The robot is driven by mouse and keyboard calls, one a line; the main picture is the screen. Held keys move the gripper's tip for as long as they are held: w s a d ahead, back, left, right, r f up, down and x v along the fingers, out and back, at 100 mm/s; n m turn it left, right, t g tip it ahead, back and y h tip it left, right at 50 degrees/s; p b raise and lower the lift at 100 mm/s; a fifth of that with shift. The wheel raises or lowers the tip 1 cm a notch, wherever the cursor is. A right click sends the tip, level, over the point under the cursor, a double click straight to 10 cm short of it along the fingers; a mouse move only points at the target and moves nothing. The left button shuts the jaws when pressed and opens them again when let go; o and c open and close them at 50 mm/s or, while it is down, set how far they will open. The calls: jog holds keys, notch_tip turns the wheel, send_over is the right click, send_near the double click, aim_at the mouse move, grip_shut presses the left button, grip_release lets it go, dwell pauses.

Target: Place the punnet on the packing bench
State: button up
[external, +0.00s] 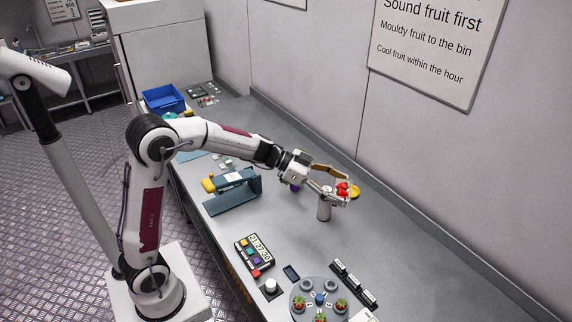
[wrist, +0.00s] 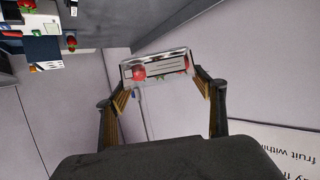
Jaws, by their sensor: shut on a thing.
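The punnet (external: 343,190) is a small clear tray with red berries, held above the grey bench (external: 385,255) in the external view. In the wrist view the punnet (wrist: 158,68) spans the gap between the fingertips, with red fruit showing through its clear wall. My gripper (external: 338,184) is shut on it, one finger on each side; the fingers also show in the wrist view (wrist: 162,82). The punnet appears above or beside a grey cylinder (external: 323,209); I cannot tell whether they touch.
A teal stand (external: 232,198) is left of the gripper. A button box with a display (external: 254,254) and a round fruit rack (external: 319,299) are nearer the front. A blue crate (external: 164,98) is at the back. A yellow round thing (external: 354,191) is behind the punnet.

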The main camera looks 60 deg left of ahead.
jog(key=s+a+r+n+t+y, duration=0.1)
jog(key=s+a+n+t+y, duration=0.1)
jog(key=a+n+y, duration=0.45)
jog(key=s+a+r+n+t+y, duration=0.1)
jog(key=s+a+n+t+y, duration=0.15)
jog(key=a, duration=0.65)
jog(key=a+f+n+g+y, duration=0.25)
jog(key=a+n+y, duration=0.2)
jog(key=a, duration=1.55)
jog(key=a+f+n+g+y, duration=0.1)
jog(key=a+f+n+y, duration=0.4)
jog(key=a, duration=1.5)
jog(key=s+a+f+n+g+y, duration=0.1)
jog(key=s+a+f, duration=0.1)
jog(key=s+a, duration=0.3)
jog(key=s+a+f+n+g+y, duration=0.1)
jog(key=s+a, duration=0.4)
jog(key=a, duration=0.8)
jog(key=s+a+f+n+g+y, duration=0.2)
jog(key=s+a, duration=0.4)
jog(key=a, duration=0.4)
notch_tip(320, 180, down, 2)
jog(key=shift+g, duration=0.6)
jog(key=shift+d+n, duration=0.1)
jog(key=shift+n, duration=0.15)
jog(key=shift+f, duration=3.1)
